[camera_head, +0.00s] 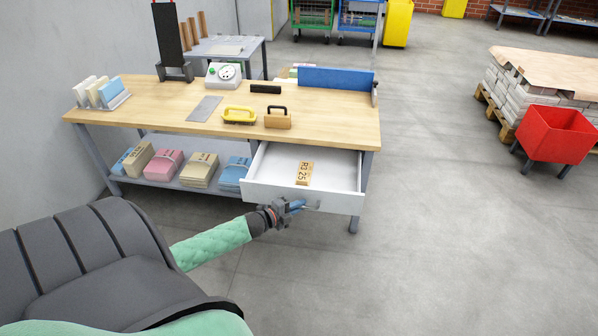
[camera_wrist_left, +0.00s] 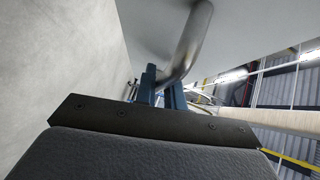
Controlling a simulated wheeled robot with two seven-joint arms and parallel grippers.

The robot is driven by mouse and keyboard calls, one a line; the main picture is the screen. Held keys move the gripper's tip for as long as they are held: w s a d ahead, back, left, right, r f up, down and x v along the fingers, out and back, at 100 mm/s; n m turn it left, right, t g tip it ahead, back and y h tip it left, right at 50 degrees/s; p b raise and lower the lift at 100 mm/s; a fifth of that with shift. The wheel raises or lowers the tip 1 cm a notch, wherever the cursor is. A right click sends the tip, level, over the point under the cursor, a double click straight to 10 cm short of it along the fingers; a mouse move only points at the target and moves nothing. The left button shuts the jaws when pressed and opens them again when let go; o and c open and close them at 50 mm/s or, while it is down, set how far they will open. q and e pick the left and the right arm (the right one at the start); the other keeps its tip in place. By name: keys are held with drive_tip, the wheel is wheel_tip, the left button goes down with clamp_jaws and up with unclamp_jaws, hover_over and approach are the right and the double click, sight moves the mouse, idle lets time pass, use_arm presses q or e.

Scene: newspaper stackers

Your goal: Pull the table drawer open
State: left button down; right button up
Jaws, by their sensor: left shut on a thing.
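The table drawer (camera_head: 335,196) stands well out from the right side of the wooden worktable (camera_head: 340,112). Its white inside shows, with a tan card marked R3 25 (camera_head: 304,173) lying in it. My left gripper (camera_head: 299,205) is at the drawer's front, shut on the metal drawer handle (camera_head: 315,207). In the left wrist view the curved handle (camera_wrist_left: 190,45) passes between the blue fingers of the left gripper (camera_wrist_left: 163,88). Part of the handle is hidden by the fingers. My right gripper is in neither view.
On the tabletop are a yellow-handled tool (camera_head: 239,115), a tan block tool (camera_head: 278,118) and a white scale (camera_head: 223,74). Paper stacks (camera_head: 199,170) fill the lower shelf. A red bin (camera_head: 556,134) stands far right. The floor right of the drawer is clear.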

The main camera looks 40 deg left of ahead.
use_arm(q)
drive_tip(key=c, duration=1.8)
unclamp_jaws()
drive_tip(key=shift+o, duration=0.2)
drive_tip(key=shift+s, duration=0.1)
